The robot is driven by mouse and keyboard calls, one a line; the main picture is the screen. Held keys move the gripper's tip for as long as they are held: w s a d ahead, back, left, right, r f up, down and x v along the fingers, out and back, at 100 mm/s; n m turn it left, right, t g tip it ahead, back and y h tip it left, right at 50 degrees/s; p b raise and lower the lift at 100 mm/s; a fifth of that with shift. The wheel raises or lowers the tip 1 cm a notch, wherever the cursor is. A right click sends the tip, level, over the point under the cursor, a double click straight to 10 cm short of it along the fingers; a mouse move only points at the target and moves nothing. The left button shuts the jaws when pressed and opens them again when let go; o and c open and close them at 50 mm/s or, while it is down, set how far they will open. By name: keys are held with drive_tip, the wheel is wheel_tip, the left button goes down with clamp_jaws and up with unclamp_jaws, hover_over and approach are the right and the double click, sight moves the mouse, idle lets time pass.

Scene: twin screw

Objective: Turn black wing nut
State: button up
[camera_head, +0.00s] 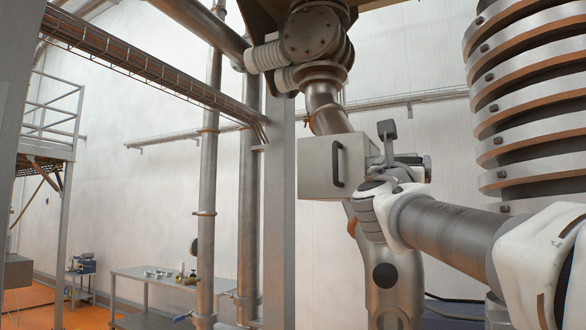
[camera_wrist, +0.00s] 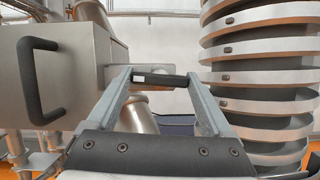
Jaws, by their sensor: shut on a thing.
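The black wing nut (camera_wrist: 165,80) shows in the wrist view as a dark bar lying crosswise, with a small pale patch near its left end. It sits in front of a metal plate on the right side of a grey box. My gripper (camera_wrist: 159,82) is shut on the wing nut, with one grey finger at each end of the bar. In the head view my gripper (camera_head: 401,147) is at the right side of the box, and the wing nut is hard to tell apart from the fingers there.
The grey box (camera_head: 316,165) carries a black handle (camera_head: 337,164) on its face, left of my gripper. A large ribbed metal column (camera_head: 530,95) stands close on the right. Tall pipes (camera_head: 210,180) and a workbench (camera_head: 150,275) are farther left.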

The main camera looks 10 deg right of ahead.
drive_tip(key=m+g+h, duration=0.1)
drive_tip(key=m+g, duration=0.1)
drive_tip(key=m, duration=0.3)
drive_tip(key=m+g, duration=0.2)
drive_tip(key=m, duration=0.4)
drive_tip(key=m+g+h, duration=0.1)
drive_tip(key=m+g, duration=0.2)
drive_tip(key=m, duration=0.3)
drive_tip(key=shift+w+a+r+h, duration=0.1)
drive_tip(key=shift+a+r+h, duration=0.05)
drive_tip(key=shift+r+h, duration=0.15)
drive_tip(key=m+g+p, duration=0.1)
drive_tip(key=m, duration=0.2)
drive_tip(key=shift+m, duration=0.4)
drive_tip(key=m+y+p, duration=0.1)
drive_tip(key=m, duration=0.2)
drive_tip(key=shift+r+g+y+p, duration=0.1)
drive_tip(key=shift+g+y+p, duration=0.3)
drive_tip(key=m+y+p, duration=0.1)
drive_tip(key=m, duration=0.2)
drive_tip(key=shift+y, duration=0.3)
drive_tip(key=shift+m+y+p, duration=0.45)
drive_tip(key=shift+m+y, duration=0.15)
drive_tip(key=shift+m, duration=0.5)
